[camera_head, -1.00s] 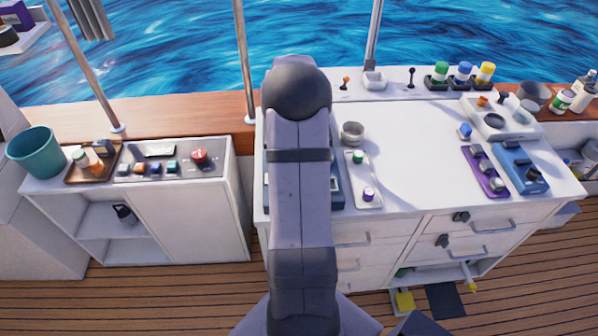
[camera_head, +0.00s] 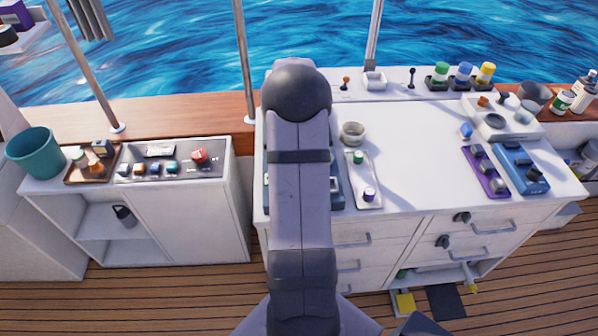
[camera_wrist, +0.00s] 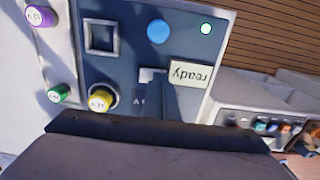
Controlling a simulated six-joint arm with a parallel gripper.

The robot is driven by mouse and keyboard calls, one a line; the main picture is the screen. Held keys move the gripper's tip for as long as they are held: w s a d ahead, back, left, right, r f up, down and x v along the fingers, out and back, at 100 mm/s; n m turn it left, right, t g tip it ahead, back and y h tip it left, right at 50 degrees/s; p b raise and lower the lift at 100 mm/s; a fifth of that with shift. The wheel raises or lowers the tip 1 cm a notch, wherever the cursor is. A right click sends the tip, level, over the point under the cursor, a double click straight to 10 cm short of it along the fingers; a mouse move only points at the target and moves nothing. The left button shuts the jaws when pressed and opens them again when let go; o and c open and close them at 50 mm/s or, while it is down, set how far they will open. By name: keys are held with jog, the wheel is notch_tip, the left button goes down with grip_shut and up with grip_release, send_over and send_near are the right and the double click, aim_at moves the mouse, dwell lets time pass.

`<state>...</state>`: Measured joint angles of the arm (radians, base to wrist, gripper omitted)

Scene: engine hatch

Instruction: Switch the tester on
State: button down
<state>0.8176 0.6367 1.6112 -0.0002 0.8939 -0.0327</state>
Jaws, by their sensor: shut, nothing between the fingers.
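The tester (camera_wrist: 125,65) is a dark blue panel in the wrist view. It carries an empty square recess (camera_wrist: 100,37), a round blue button (camera_wrist: 158,31), a small glowing green-white light (camera_wrist: 206,28) and a pale plate reading "ready" (camera_wrist: 190,73), upside down. A yellow 12 V cell (camera_wrist: 101,99) sits in a round socket. My gripper (camera_wrist: 160,90) is shut and empty, its tips over a small light-coloured part (camera_wrist: 150,74) beside the plate. The tips partly hide this part, and I cannot tell whether they touch it. In the head view my arm hides most of the tester (camera_head: 337,188).
A white tray with a purple cell (camera_wrist: 41,16) and a green cell (camera_wrist: 59,93) lies beside the tester. A grey cup (camera_head: 352,133) stands behind it. The left cabinet has a control panel with a red knob (camera_head: 199,156). The counter's middle is clear.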

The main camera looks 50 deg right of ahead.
notch_tip(320, 180, up, 7)
jog(key=p, duration=0.5)
jog(key=shift+p, duration=0.4)
dwell(0.4)
jog(key=a+r+n, duration=0.3)
jog(key=a+n, duration=0.2)
jog(key=a, duration=1.6)
jog(key=s+a+f+n+b, duration=0.15)
jog(key=s+a+n, duration=0.25)
jog(key=s+a, duration=0.75)
notch_tip(320, 180, down, 43)
jog(key=w+a+b, duration=0.1)
jog(key=w+b, duration=0.1)
jog(key=b, duration=4.1)
